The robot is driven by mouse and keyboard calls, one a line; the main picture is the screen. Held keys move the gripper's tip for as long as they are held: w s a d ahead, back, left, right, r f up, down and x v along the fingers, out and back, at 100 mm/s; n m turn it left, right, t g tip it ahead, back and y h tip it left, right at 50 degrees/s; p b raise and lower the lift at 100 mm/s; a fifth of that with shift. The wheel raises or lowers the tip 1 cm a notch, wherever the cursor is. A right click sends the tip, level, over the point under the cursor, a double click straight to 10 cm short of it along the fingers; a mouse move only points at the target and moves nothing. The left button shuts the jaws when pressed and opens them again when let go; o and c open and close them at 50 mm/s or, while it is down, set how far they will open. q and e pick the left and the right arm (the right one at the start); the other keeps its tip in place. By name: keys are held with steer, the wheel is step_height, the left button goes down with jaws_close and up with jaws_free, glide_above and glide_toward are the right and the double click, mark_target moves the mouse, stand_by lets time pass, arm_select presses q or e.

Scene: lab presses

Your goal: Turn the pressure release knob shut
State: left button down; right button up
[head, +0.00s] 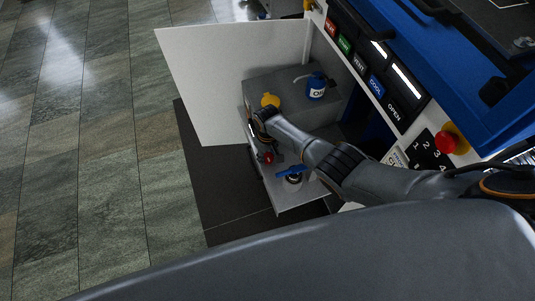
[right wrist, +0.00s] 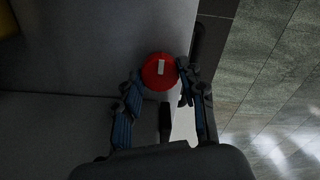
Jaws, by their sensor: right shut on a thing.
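The red pressure release knob (head: 267,157) shows small in the head view, low in the open cabinet. In the right wrist view it is a round red knob (right wrist: 160,71) with a white bar mark that stands nearly upright. My right gripper (right wrist: 160,80) has one finger on each side of the knob and is shut on it. In the head view my right gripper (head: 263,148) reaches down at the knob, and its fingers are partly hidden by my wrist. My left gripper is not in view.
A blue-handled part (head: 290,172) stands close beside my right gripper. A yellow cap (head: 270,100) and a blue labelled bottle (head: 316,87) are on the grey block behind. The white door (head: 225,75) stands open. A red button (head: 447,141) sits on the front panel.

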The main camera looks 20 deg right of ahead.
mark_target(268, 157)
steer(key=o, duration=1.1)
steer(key=shift+o, duration=0.2)
step_height(268, 157, up, 12)
